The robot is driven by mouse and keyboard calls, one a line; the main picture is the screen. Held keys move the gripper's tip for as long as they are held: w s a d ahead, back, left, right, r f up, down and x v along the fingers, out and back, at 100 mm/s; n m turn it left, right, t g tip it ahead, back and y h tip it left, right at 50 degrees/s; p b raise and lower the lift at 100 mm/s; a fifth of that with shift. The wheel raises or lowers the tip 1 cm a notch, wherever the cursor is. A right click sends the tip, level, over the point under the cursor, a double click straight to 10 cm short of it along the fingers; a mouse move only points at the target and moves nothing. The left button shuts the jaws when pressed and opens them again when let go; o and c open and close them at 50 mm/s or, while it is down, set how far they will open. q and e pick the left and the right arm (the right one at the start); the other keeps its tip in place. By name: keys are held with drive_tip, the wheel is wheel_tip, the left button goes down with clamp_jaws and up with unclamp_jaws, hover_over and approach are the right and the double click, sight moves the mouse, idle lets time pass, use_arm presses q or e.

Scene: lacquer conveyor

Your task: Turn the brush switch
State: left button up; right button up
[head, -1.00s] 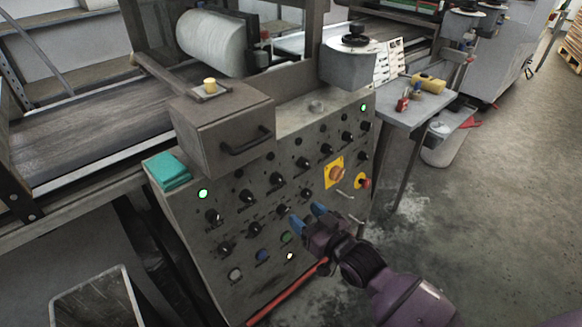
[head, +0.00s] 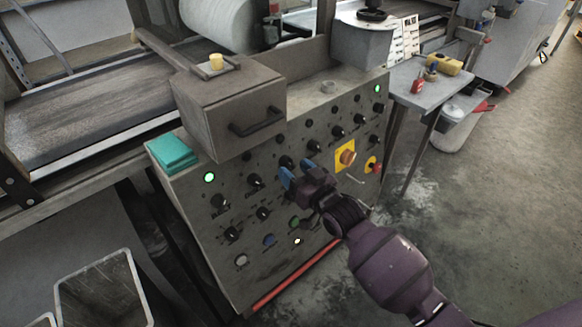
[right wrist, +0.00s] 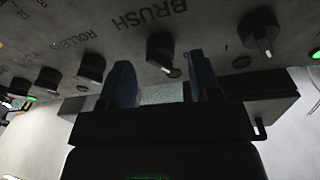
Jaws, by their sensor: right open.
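The brush switch (right wrist: 161,50) is a dark knob on the grey control panel (head: 200,255). The word BRUSH shows upside down beside it in the right wrist view. My right gripper (head: 297,171) is open in front of the panel, its blue fingertips near the knobs. In the right wrist view the fingers (right wrist: 161,82) stand to either side of the switch, with the knob in the gap just beyond them. I cannot tell whether they touch it. In the head view I cannot make out the brush switch near my gripper. My left gripper is not in view.
A ROLLER knob (right wrist: 92,67) and another knob (right wrist: 263,34) flank the switch. An orange rotary switch on a yellow plate (head: 346,155) and a red button (head: 373,165) sit to the right. A box with a handle (head: 230,105) juts out above the panel.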

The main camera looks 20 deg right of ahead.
drive_tip(key=shift+w+a+f, duration=0.1)
drive_tip(key=shift+w+a, duration=0.05)
drive_tip(key=shift+w, duration=0.7)
drive_tip(key=c, duration=0.8)
drive_tip(key=shift+c, duration=0.6)
